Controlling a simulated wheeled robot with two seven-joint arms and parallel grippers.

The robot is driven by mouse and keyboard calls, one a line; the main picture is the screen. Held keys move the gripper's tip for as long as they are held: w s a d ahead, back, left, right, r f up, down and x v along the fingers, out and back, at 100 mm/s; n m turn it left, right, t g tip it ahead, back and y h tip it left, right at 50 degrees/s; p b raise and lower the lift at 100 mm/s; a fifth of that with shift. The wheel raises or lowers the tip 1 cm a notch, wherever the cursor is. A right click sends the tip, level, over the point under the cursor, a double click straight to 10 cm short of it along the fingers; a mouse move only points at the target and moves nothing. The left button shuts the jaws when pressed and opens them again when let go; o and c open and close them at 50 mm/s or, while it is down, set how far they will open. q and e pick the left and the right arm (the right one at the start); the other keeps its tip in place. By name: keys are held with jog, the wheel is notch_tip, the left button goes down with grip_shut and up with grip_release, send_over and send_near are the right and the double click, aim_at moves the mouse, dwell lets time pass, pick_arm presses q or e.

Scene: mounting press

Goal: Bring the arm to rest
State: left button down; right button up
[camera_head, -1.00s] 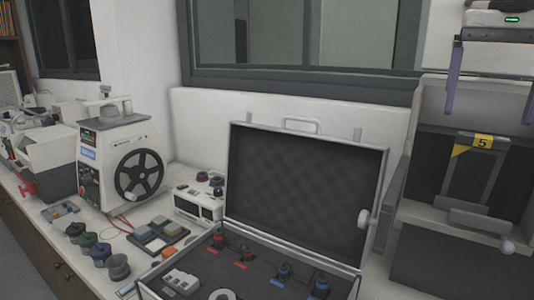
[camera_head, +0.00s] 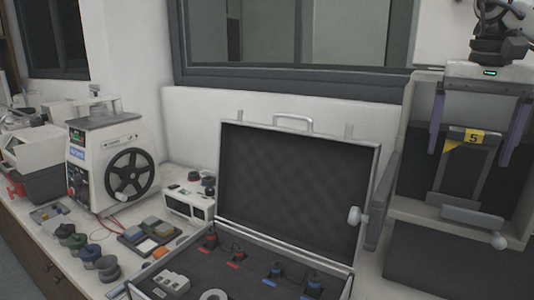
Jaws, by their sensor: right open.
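My right gripper (camera_head: 482,128) hangs in from the top right of the head view. Its two purple-grey fingers point down and stand wide apart, with nothing held between them. Behind and between the fingers is the dark panel with a yellow tag marked 5 (camera_head: 466,165) in the grey-white press unit (camera_head: 409,152). I cannot tell whether the fingers touch it. My left gripper is not in the view.
An open case (camera_head: 372,165) with a raised lid stands in the middle, with several red and blue parts inside. A machine with a black handwheel (camera_head: 131,174) stands at left. Several small round parts (camera_head: 88,254) and a grey tray (camera_head: 130,235) lie on the bench.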

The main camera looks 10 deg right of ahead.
aim_at(475, 132)
notch_tip(475, 132, down, 2)
jog(key=shift+f+b, duration=0.1)
jog(key=shift+b, duration=0.35)
jog(key=r, duration=0.1)
jog(key=r+p, duration=0.1)
jog(key=r, duration=0.1)
jog(key=r+p, duration=0.1)
jog(key=r, duration=0.1)
jog(key=shift+s+a, duration=0.25)
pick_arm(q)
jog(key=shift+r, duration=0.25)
pick_arm(e)
jog(key=shift+s+a+f, duration=0.1)
jog(key=shift+s+a, duration=0.65)
jog(key=shift+s, duration=0.1)
